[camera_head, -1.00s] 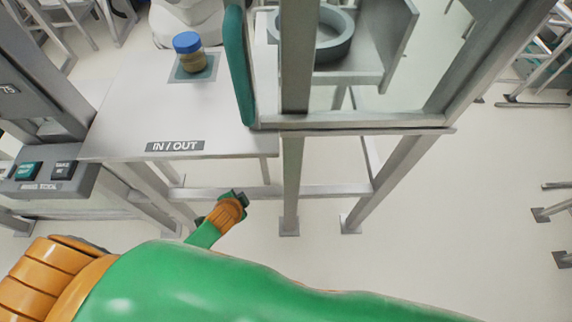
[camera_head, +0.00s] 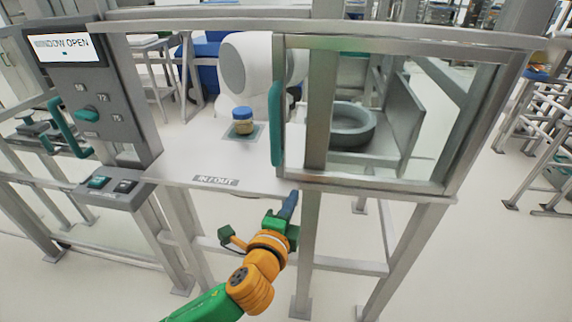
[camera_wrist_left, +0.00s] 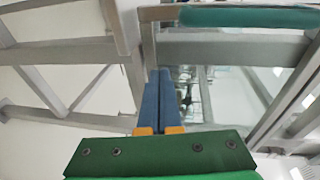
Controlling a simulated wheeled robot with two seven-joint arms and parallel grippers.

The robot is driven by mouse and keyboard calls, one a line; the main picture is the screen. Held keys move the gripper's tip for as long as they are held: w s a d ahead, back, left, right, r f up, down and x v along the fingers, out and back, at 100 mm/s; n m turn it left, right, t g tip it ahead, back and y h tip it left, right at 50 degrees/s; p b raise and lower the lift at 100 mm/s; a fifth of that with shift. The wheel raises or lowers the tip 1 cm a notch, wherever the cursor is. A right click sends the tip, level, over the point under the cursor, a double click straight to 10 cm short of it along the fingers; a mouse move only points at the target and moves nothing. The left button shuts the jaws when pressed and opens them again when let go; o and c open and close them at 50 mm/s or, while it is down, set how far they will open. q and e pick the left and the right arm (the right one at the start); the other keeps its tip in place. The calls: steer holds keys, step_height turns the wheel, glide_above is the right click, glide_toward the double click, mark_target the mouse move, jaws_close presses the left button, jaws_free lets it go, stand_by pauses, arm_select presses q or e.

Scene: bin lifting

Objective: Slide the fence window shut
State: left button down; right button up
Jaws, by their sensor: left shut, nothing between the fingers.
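The sliding fence window (camera_head: 400,185) is a metal-framed clear pane at the right of the fence opening. The opening to its left is clear, and the panel display (camera_head: 68,47) reads "WINDOW OPEN". A teal vertical handle (camera_head: 276,123) is on the window's left edge; a teal bar also shows at the top of the left wrist view (camera_wrist_left: 250,18). My left gripper (camera_head: 290,204) is shut and empty, its blue fingers pointing up, in front of and below the handle near the lower frame edge. Its fingers also show together in the left wrist view (camera_wrist_left: 167,95). My right gripper is not in view.
A jar with a blue lid (camera_head: 243,120) stands on a mat on the shelf marked "IN/OUT" (camera_head: 215,181). A grey control panel (camera_head: 115,100) with a teal handle and a button box (camera_head: 112,187) is at the left. A grey round bowl (camera_head: 352,125) sits behind the pane.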

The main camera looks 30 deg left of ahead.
arm_select(q)
step_height(320, 180, up, 6)
steer(key=s+t+b, duration=0.1)
steer(key=t+b, duration=0.1)
steer(key=b, duration=0.1)
steer(key=w+a+p, duration=0.3)
steer(key=w+a, duration=0.1)
steer(key=w, duration=0.2)
steer(key=shift+a+m, duration=0.25)
steer(key=shift+m, duration=0.05)
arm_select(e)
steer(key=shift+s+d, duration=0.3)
arm_select(q)
steer(key=shift+w+r, duration=0.1)
steer(key=shift+w, duration=0.05)
